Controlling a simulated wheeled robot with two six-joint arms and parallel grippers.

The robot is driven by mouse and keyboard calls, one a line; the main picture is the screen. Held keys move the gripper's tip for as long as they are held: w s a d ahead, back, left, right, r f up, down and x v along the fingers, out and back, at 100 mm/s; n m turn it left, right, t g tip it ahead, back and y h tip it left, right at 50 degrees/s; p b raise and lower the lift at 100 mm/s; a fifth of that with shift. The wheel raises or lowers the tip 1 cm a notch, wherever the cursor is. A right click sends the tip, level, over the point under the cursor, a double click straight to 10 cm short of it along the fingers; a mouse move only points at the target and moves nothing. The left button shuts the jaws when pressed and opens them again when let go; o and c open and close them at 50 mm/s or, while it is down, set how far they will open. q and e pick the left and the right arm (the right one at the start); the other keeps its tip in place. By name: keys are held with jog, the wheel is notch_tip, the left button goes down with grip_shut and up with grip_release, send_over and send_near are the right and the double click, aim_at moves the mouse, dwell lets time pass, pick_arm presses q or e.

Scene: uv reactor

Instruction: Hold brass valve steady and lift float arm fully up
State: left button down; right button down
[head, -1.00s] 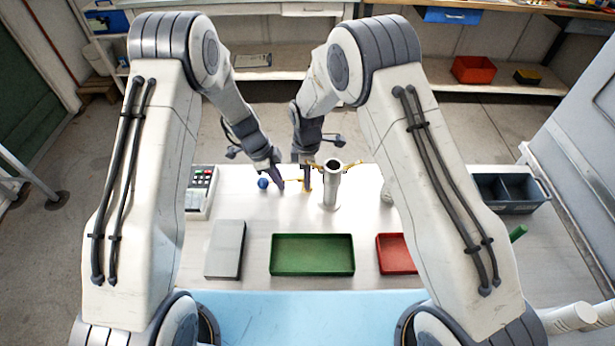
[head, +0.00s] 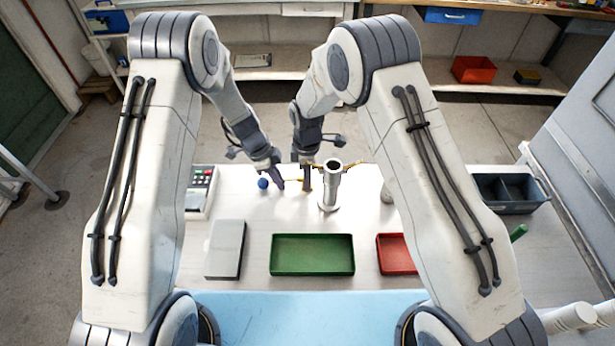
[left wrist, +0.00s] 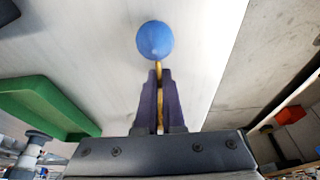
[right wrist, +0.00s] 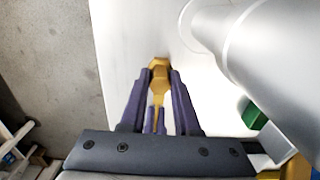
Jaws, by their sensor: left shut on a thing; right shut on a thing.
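The float arm is a thin brass rod (left wrist: 159,70) with a blue ball (left wrist: 155,40) at its end. In the head view the ball (head: 263,183) is just left of my left gripper (head: 279,184), low over the table. My left gripper (left wrist: 160,90) is shut on the rod close behind the ball. The brass valve (left wrist: 159,125) is mostly hidden by fingers; its yellow body shows in the right wrist view (right wrist: 159,68). My right gripper (head: 306,187) is shut on it, fingers pointing down, beside the grey metal column (head: 330,190).
A green tray (head: 312,271), a red tray (head: 396,268) and a grey flat block (head: 226,250) lie nearer me. A keypad device (head: 201,188) stands at the left. A dark divided bin (head: 508,208) is at the right. The metal column stands close to my right gripper.

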pick_arm(q)
jog(key=shift+r, duration=0.1)
dwell(0.4)
jog(key=shift+r, duration=0.9)
jog(key=shift+d+r, duration=0.15)
jog(key=shift+r, duration=0.05)
dwell(0.3)
jog(key=shift+d+r, duration=0.1)
jog(key=shift+r, duration=0.2)
